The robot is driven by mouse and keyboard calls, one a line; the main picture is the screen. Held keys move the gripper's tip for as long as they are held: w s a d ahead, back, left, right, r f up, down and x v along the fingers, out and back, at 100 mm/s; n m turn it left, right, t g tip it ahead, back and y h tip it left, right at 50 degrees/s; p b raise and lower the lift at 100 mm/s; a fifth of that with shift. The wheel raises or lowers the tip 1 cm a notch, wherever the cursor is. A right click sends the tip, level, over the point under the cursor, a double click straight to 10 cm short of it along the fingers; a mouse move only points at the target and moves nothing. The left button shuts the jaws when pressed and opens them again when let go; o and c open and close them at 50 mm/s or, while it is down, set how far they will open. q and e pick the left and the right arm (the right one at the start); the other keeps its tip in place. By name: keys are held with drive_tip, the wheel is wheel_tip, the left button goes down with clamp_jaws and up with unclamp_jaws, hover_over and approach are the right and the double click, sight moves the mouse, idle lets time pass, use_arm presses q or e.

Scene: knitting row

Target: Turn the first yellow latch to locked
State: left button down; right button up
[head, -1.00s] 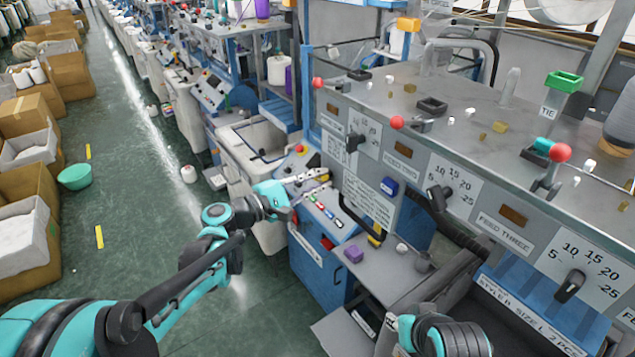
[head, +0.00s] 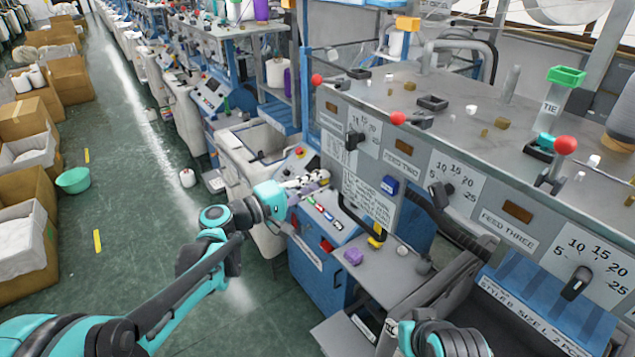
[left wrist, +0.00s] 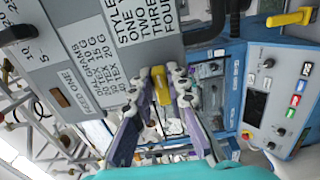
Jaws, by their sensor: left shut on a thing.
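A yellow latch (left wrist: 158,84) sits at the edge of the grey panel in the left wrist view. My left gripper (left wrist: 163,84) has one finger on each side of it and is shut on it. In the head view my left gripper (head: 318,179) is at the left end of the machine, and its fingers and the panel hide this latch. A second yellow latch (head: 376,241) shows lower right of the gripper and also in the left wrist view (left wrist: 290,18).
A control panel with coloured buttons (head: 322,214) lies just below the left gripper. A black curved handle (head: 360,222) and a purple block (head: 353,257) are to its right. Dials and red-knobbed levers line the machine. The green floor at left has free room.

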use_arm(q)
drive_tip(key=shift+f, duration=0.1)
drive_tip(key=c, duration=1.5)
unclamp_jaws()
drive_tip(key=shift+s, duration=0.1)
drive_tip(key=shift+a, duration=0.1)
drive_tip(key=v, duration=1.2)
